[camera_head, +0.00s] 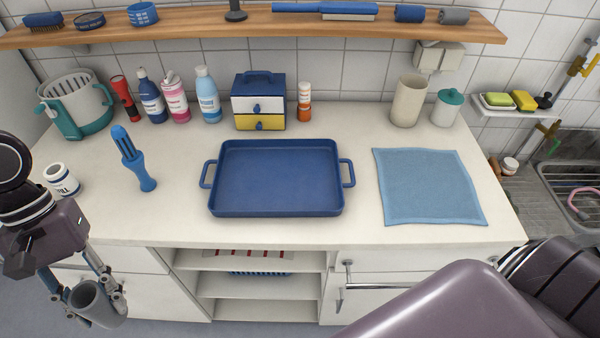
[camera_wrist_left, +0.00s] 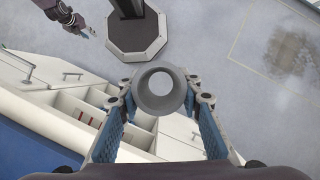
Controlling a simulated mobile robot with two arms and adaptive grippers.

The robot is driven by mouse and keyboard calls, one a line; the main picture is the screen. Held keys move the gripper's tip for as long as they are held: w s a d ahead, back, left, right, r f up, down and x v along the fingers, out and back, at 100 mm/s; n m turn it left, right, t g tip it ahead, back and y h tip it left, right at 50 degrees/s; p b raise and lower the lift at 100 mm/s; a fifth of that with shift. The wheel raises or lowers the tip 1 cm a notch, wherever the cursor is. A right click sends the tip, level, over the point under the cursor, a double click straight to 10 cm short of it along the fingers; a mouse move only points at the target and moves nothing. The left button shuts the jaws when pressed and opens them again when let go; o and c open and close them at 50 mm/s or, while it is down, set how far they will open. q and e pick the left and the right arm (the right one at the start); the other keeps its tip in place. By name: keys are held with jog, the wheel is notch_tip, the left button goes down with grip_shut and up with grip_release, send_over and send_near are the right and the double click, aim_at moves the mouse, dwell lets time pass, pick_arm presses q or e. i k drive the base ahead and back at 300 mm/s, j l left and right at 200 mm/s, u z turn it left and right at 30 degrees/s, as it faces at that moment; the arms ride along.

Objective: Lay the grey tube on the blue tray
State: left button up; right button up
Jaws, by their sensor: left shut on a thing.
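The grey tube (camera_head: 99,305) is in my left gripper (camera_head: 94,292), which is shut on it in front of the counter's left end, below the top. In the left wrist view the tube (camera_wrist_left: 160,103) shows end-on between the fingers, with its round opening facing the camera. The blue tray (camera_head: 275,178) lies empty in the middle of the counter, to the right of the gripper and apart from it. My right gripper (camera_wrist_left: 83,27) is small at the upper left of the wrist view; its opening is unclear.
A blue cloth (camera_head: 429,187) lies to the right. Bottles and a small drawer box (camera_head: 259,102) line the back. Open shelves (camera_head: 258,286) are below the counter.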

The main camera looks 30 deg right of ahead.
aim_at(279, 178)
jog(key=i+l+z, duration=0.1)
jog(key=z, duration=0.25)
jog(key=i+l+z, duration=0.15)
jog(key=l+z, duration=0.2)
jog(key=i+l+z, duration=0.1)
jog(key=z, duration=0.25)
jog(key=i+l, duration=0.1)
jog(key=i+u, duration=0.05)
jog(key=i, duration=0.05)
